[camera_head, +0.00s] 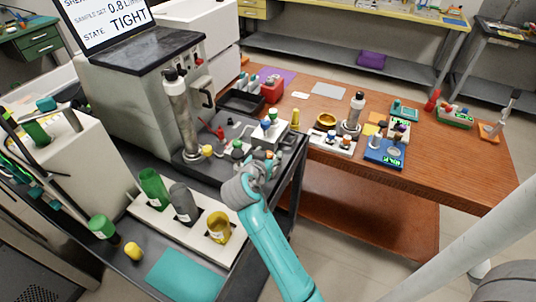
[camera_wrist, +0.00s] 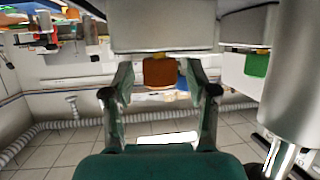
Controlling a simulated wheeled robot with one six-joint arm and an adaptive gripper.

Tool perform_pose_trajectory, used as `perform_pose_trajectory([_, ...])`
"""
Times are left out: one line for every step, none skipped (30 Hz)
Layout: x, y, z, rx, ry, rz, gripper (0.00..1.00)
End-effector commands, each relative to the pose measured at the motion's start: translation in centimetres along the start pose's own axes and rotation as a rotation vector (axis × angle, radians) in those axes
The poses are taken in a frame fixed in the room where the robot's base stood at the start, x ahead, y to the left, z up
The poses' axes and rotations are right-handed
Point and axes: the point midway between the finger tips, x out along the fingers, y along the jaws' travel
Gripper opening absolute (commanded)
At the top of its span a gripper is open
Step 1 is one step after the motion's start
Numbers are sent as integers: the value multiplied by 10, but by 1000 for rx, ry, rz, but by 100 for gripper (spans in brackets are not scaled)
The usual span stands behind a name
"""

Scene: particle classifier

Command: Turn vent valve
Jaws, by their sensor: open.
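My gripper (camera_head: 262,166) is over the front right of the dark bench top, close to a small grey block with coloured knobs (camera_head: 270,136). In the wrist view my gripper (camera_wrist: 158,80) is open, with an orange-brown knob-like block (camera_wrist: 160,71) showing between its fingers. Gaps show on both sides of the block, and I cannot tell any contact. Small knobs stand nearby: a green one (camera_head: 237,145), a yellow one (camera_head: 207,150) and a red lever (camera_head: 217,132). Which one is the vent valve is not clear, and my gripper hides part of this area.
A tall metal cylinder (camera_head: 179,115) stands left of my gripper; a metal cylinder (camera_wrist: 292,70) also fills the wrist view's right side. A white rack (camera_head: 150,212) with bottles is in front. The wooden table (camera_head: 450,180) lies to the right.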

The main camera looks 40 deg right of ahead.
Motion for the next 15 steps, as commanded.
perform_pose_trajectory([2, 0, 0, 1, 0, 0, 58])
perform_pose_trajectory([2, 0, 0, 1, 0, 0, 58])
perform_pose_trajectory([3, 0, 0, 1, 0, -1, 58])
perform_pose_trajectory([3, 0, 0, 1, 0, -1, 58])
perform_pose_trajectory([3, 0, 0, 1, 1, -1, 58])
perform_pose_trajectory([3, 0, 0, 1, 1, -1, 58])
perform_pose_trajectory([3, 0, 0, 1, 1, -1, 58])
perform_pose_trajectory([3, 0, 0, 1, 1, -1, 58])
perform_pose_trajectory([3, 0, 0, 1, 1, -1, 58])
perform_pose_trajectory([3, 0, 0, 1, 1, -1, 55])
perform_pose_trajectory([3, 0, 0, 1, 1, -1, 48])
perform_pose_trajectory([3, 0, 0, 1, 1, -1, 38])
perform_pose_trajectory([3, 0, 0, 1, 1, -1, 30])
perform_pose_trajectory([3, 0, 0, 1, 1, -1, 23])
perform_pose_trajectory([3, 0, 0, 1, 1, -1, 13])
